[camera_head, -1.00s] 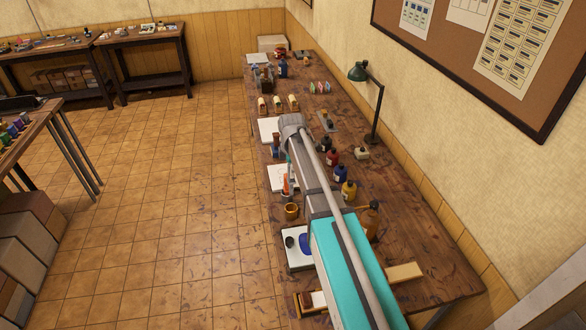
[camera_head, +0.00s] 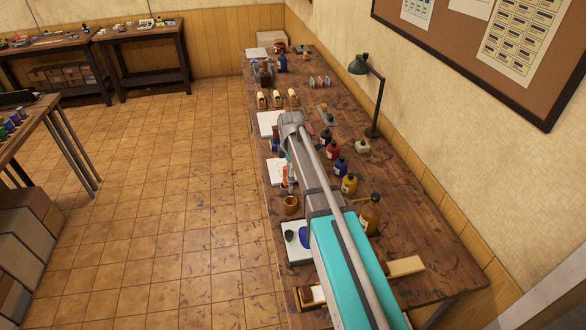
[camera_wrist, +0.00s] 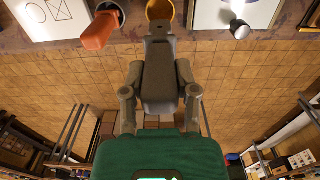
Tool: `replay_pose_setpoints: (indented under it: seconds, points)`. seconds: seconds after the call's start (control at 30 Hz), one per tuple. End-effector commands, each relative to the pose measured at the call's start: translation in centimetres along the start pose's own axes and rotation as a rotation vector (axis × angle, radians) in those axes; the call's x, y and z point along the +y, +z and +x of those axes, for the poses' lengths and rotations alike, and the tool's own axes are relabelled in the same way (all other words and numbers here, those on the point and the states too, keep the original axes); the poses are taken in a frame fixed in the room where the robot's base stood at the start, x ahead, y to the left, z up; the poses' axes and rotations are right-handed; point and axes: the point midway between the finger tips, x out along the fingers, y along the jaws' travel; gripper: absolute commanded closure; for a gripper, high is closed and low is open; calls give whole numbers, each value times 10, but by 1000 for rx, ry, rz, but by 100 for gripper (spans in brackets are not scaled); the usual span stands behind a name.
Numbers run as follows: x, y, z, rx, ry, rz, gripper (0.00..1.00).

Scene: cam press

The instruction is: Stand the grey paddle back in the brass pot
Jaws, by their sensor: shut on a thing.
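The brass pot (camera_head: 291,205) stands near the left edge of the long workbench, and its rim shows at the top of the wrist view (camera_wrist: 165,10). My gripper (camera_wrist: 158,40) points at the pot, with its tip overlapping the pot's near rim in that view. In the head view my arm hides most of the gripper.
An orange object (camera_wrist: 100,30) stands left of the pot, beside a white sheet with drawn shapes (camera_wrist: 55,17). A white slab with blue ink (camera_head: 299,252) and a dark round knob lies nearer. Several ink bottles (camera_head: 349,184) and a brown bottle (camera_head: 369,215) stand right of my arm.

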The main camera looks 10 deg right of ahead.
Motion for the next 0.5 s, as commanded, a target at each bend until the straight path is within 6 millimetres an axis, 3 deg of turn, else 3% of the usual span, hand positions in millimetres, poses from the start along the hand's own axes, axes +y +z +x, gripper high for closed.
replay_pose_setpoints:
  seconds: [0.5]
  points:
    - [0,0,40,0,0,-1,100]
